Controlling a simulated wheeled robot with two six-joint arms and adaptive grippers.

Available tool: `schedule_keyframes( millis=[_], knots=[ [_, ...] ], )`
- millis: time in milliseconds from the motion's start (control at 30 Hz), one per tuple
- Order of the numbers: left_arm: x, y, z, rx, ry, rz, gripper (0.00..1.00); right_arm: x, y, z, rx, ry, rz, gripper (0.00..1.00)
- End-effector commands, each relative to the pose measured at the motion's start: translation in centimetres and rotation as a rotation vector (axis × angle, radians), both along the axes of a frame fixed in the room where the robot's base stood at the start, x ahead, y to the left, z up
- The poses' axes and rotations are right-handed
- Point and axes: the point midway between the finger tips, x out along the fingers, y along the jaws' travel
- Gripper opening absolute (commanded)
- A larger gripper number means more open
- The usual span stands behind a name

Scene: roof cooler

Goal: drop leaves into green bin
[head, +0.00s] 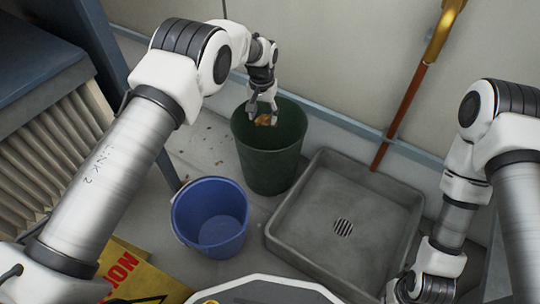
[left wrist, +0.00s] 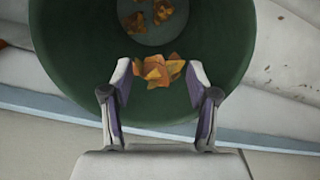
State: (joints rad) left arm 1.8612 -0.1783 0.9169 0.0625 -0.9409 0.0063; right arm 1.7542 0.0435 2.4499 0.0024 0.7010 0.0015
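The dark green bin (head: 268,160) stands against the wall at the back centre. My left gripper (head: 263,112) points down into its mouth. A clump of orange-brown leaves (head: 263,120) sits between the fingertips. In the left wrist view the leaf clump (left wrist: 158,71) spans the gap between both fingers of my left gripper (left wrist: 160,78), inside the rim of the green bin (left wrist: 85,60). Smaller-looking leaves (left wrist: 148,14) lie on the bin floor below. My right gripper (head: 425,290) is at the lower right; its fingers are not clear.
A blue bucket (head: 210,218) stands in front of the bin, left of centre. A grey basin with a drain (head: 355,195) lies to the right. A brown pole (head: 400,115) leans on the wall. A yellow sign (head: 140,275) lies at the lower left, below a louvred unit (head: 50,150).

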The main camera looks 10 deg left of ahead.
Motion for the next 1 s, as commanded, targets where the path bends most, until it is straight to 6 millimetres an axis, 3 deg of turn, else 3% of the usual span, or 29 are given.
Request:
schedule_keyframes(
  millis=[367, 467, 800, 1000],
  knots=[
    [0.0, 0.0, 0.5, 0.0, -0.001, 0.0, 0.71, 0.0, 0.0, 0.0, 0.0, 0.001, 0.0, 0.0],
    [0.1, 0.0, 1.9, 0.001, -0.003, 0.0, 0.71, 0.0, 0.0, 0.0, 0.0, 0.001, 0.0, 0.0],
    [0.1, 0.0, 10.1, 0.0, -0.002, 0.0, 0.71, 0.0, 0.0, 0.0, 0.0, 0.001, 0.0, 0.0],
    [0.0, 0.0, 11.9, 0.0, 0.0, 0.0, 0.71, 0.0, 0.0, 0.0, 0.0, 0.001, 0.0, 0.0]
  ],
)
